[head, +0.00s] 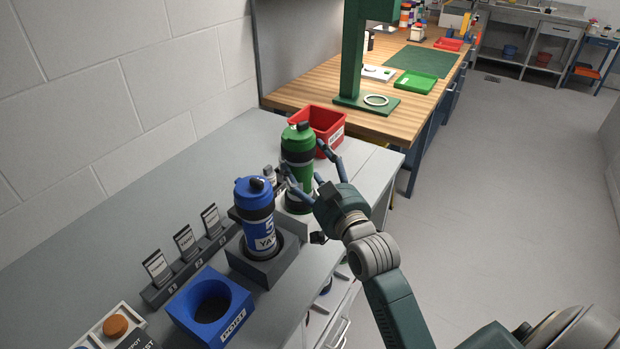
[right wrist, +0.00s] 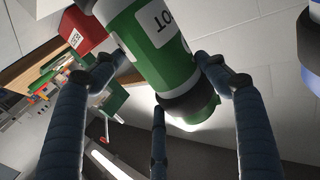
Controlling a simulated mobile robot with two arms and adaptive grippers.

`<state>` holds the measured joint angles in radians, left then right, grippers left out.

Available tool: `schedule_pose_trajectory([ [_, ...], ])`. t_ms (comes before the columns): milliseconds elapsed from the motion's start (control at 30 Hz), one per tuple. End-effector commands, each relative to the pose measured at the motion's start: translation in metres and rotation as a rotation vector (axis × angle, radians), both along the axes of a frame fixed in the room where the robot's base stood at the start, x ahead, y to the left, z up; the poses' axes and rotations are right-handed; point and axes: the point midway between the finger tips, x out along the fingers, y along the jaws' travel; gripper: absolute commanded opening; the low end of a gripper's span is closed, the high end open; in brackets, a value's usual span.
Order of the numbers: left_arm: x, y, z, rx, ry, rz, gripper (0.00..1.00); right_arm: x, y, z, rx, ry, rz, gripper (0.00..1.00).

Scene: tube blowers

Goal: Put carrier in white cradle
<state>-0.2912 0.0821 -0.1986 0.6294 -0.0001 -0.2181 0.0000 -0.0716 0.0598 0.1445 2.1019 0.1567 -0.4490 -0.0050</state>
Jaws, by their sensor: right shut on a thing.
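A green carrier (head: 297,155) with dark bands stands upright on or just above the grey bench; I cannot tell which. My right gripper (head: 304,168) is shut on it, with fingers on both sides. In the right wrist view the green carrier (right wrist: 152,50) shows a white label between the fingers (right wrist: 165,70). A blue carrier (head: 255,215) stands upright in a dark grey cradle (head: 262,268). A blue cradle (head: 210,305) in front of it is empty. My left gripper is not in view.
A red bin (head: 322,122) stands close behind the green carrier. A card rack (head: 187,264) and a button box (head: 115,328) lie along the left. A green stand (head: 352,80) is on the wooden table (head: 300,93). The bench's left middle is clear.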

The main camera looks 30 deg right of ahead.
Motion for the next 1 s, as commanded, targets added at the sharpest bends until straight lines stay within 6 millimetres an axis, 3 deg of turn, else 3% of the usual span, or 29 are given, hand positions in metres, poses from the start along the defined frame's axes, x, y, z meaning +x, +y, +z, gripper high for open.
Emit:
schedule_pose_trajectory([
  [200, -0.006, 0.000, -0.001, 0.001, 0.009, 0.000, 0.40, 0.000, 0.000, -0.031, 0.001, 0.002, 0.001, 0.18],
  [600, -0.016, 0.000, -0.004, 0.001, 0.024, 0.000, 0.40, 0.000, 0.000, -0.036, 0.001, 0.000, 0.000, 0.18],
  [633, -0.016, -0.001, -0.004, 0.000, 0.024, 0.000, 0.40, 0.000, 0.000, -0.037, 0.001, 0.003, 0.000, 0.77],
  [700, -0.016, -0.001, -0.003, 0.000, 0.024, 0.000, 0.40, 0.000, 0.000, -0.036, 0.001, 0.003, 0.000, 0.91],
  [1000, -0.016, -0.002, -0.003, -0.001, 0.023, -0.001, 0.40, 0.000, 0.000, -0.036, 0.001, 0.003, 0.000, 0.92],
])
